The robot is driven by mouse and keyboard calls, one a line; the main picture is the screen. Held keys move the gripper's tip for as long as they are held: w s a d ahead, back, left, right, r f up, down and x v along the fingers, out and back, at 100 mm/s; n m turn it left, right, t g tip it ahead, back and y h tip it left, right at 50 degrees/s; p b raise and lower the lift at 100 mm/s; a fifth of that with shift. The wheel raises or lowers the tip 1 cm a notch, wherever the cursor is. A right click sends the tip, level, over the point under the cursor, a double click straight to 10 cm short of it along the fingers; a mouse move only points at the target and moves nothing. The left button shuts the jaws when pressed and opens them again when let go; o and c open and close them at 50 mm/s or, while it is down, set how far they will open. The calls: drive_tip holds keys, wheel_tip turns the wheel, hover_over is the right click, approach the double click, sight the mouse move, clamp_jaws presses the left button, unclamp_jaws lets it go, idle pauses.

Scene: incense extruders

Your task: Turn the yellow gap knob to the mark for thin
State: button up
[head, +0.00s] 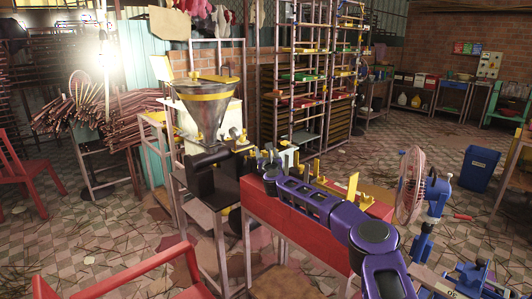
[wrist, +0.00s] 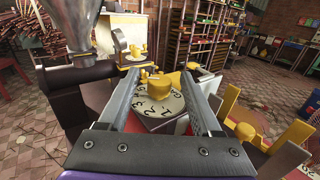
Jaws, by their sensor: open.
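A yellow knob (wrist: 160,89) sits on a round pale dial (wrist: 166,106) with dark numerals, seen in the wrist view. My gripper (wrist: 163,73) is open, with one grey finger on each side of the knob and visible space between. The knob appears between or just below the fingers; I cannot tell its exact depth. I cannot make out which mark the knob points to or a mark for thin. In the head view my gripper (head: 267,160) is over the machine's end of the red bench, and the knob cannot be picked out there.
A metal hopper (head: 206,108) with a yellow band stands on the dark extruder body (head: 213,172), close left of my gripper. Yellow posts and a yellow plate (head: 353,186) stand along the red bench (head: 290,226). A pink fan (head: 410,185) is at the right.

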drive_tip(key=shift+w, duration=0.5)
drive_tip(key=shift+c, duration=0.3)
clamp_jaws()
